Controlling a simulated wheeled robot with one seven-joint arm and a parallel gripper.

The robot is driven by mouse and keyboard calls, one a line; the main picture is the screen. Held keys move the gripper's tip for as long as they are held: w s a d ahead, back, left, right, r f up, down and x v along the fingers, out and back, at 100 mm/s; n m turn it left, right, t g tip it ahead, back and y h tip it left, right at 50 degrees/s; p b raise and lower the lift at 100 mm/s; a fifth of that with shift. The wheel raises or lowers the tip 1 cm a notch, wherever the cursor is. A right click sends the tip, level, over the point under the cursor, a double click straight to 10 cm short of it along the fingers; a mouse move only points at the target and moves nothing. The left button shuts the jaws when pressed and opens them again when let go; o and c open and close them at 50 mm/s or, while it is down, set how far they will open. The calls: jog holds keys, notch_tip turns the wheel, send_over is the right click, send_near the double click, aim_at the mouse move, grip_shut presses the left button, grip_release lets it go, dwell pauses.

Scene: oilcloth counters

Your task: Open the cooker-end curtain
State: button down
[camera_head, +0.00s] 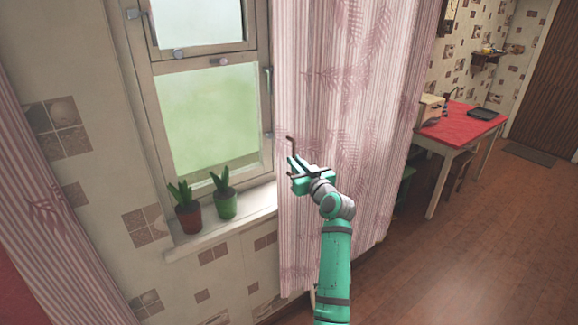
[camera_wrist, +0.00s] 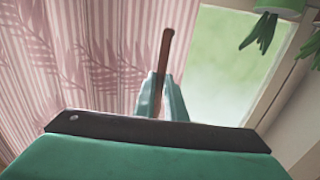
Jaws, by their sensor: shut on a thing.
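A pink striped curtain (camera_head: 340,90) with fern prints hangs at the right of the window, its left edge by the right window frame. Another pink striped curtain (camera_head: 40,200) is at the far left. No cooker is in view to tell which is the cooker-end one. My gripper (camera_head: 294,166) is at the right curtain's left edge, shut on a thin brown rod. The brown rod (camera_head: 290,146) sticks up from the fingers. In the wrist view the rod (camera_wrist: 166,55) stands between the fingers, in front of the curtain (camera_wrist: 80,60). Its join to the curtain is unclear.
The window (camera_head: 215,120) is largely uncovered between the curtains. A red-topped table (camera_head: 465,124) stands beyond the curtain. The floor at right is clear.

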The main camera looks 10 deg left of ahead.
jog(key=shift+w+d+f, duration=0.1)
jog(key=shift+d+f, duration=0.05)
jog(key=shift+d, duration=0.15)
jog(key=c, duration=1.8)
grip_release()
jog(key=shift+d, duration=0.15)
jog(key=v, duration=1)
jog(key=shift+s+d, duration=0.15)
jog(key=shift+s, duration=0.2)
